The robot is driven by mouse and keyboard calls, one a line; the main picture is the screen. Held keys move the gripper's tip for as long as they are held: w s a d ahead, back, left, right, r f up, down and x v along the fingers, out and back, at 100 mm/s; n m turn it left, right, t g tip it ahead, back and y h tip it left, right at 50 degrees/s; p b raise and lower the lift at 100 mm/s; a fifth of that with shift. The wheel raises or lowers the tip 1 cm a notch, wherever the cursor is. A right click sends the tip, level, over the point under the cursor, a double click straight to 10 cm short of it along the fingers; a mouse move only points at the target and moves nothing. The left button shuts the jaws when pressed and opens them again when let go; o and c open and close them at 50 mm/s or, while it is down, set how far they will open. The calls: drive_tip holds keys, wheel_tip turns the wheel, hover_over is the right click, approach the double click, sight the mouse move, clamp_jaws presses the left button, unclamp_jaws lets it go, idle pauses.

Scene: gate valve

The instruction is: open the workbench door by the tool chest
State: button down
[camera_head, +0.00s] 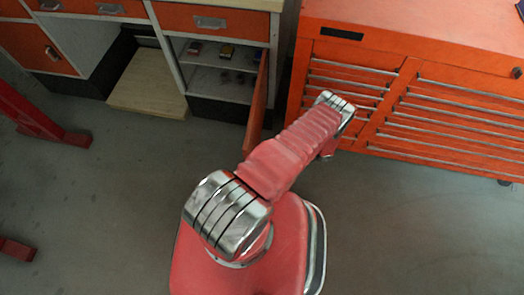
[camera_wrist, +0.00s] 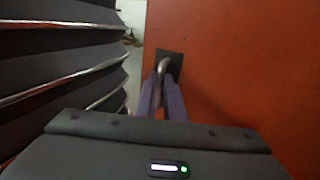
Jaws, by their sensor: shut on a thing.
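The workbench door (camera_head: 259,102) is orange and stands swung out, seen almost edge-on, beside the tool chest (camera_head: 335,55). The cabinet behind it shows open shelves (camera_head: 222,75). In the wrist view the door's orange face (camera_wrist: 235,70) fills the right side. Its metal handle (camera_wrist: 165,64) sits on a dark plate near the door's left edge. My gripper (camera_wrist: 163,84) is shut on the handle, with its purple fingers on either side of it. In the head view my gripper is hidden behind my arm.
The tool chest's drawers (camera_wrist: 60,65) with bright edges lie close on the left in the wrist view. A red stand (camera_head: 40,125) is at far left. Grey floor (camera_head: 110,200) left of my arm is clear.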

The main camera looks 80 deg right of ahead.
drive_tip(key=shift+s+d, duration=0.2)
drive_tip(key=shift+d, duration=0.35)
drive_tip(key=c, duration=1.9)
unclamp_jaws()
drive_tip(key=shift+w+a, duration=0.1)
drive_tip(key=shift+w, duration=0.05)
drive_tip(key=shift+o, duration=0.3)
drive_tip(key=shift+a, duration=0.1)
